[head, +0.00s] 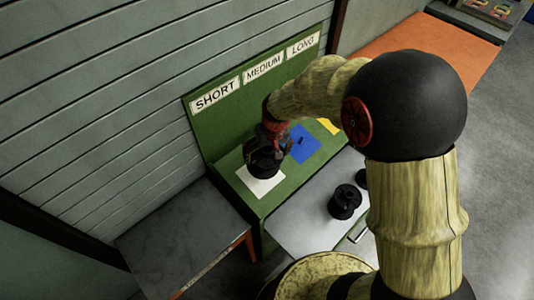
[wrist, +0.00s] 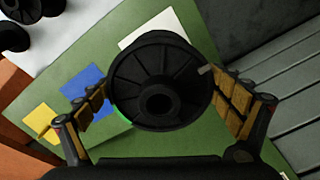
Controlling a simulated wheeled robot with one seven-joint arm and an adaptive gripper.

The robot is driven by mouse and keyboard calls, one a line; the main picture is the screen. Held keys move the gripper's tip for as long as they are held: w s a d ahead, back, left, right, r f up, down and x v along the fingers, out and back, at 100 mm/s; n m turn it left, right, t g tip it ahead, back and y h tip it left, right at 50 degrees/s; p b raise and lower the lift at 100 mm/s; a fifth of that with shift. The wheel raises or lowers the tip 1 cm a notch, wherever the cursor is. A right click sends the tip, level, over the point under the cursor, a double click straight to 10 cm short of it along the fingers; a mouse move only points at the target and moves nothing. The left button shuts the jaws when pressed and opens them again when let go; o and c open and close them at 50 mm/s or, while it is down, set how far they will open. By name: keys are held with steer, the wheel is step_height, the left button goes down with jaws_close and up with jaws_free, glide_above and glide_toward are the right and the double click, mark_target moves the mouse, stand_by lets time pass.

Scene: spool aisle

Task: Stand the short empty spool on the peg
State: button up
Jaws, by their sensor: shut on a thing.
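My gripper (head: 272,132) is shut on a black spool (head: 262,164), which has no visible winding. In the wrist view the spool (wrist: 160,80) is between the two fingers, its round ribbed flange and centre hole facing the camera. In the head view the spool is over the white square (head: 258,186) below the SHORT label (head: 215,94). Any peg on that square is hidden by the spool. I cannot tell whether the spool touches the square or hangs above it.
A green stand (head: 290,186) carries the labels and coloured squares, with a yellow square (head: 328,126) behind my arm. Another black spool (head: 345,202) stands on the light grey surface (head: 300,222), and a further one (head: 361,178) is partly hidden by my arm. A slatted wall (head: 100,100) rises behind.

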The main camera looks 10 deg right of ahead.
steer(key=shift+w+a+f+b, duration=0.15)
steer(key=shift+f+b, duration=0.25)
steer(key=shift+f, duration=0.35)
steer(key=shift+w+f+b, duration=0.1)
steer(key=shift+f+b, duration=0.3)
steer(key=shift+f, duration=0.35)
steer(key=shift+w+a+f+b, duration=0.15)
steer(key=shift+f+b, duration=0.6)
steer(key=shift+f, duration=0.4)
steer(key=shift+w+a+f+b, duration=0.1)
steer(key=shift+w+f+b, duration=0.1)
steer(key=shift+f+b, duration=0.75)
steer(key=shift+w+a+f+b, duration=0.15)
steer(key=shift+f+b, duration=0.35)
steer(key=shift+f, duration=0.9)
steer(key=o, duration=1.5)
steer(key=shift+o, duration=0.2)
steer(key=r, duration=0.4)
steer(key=s+d+r, duration=0.1)
steer(key=r, duration=0.7)
steer(key=shift+s+d, duration=0.15)
steer(key=shift+s, duration=0.25)
steer(key=shift+f, duration=0.1)
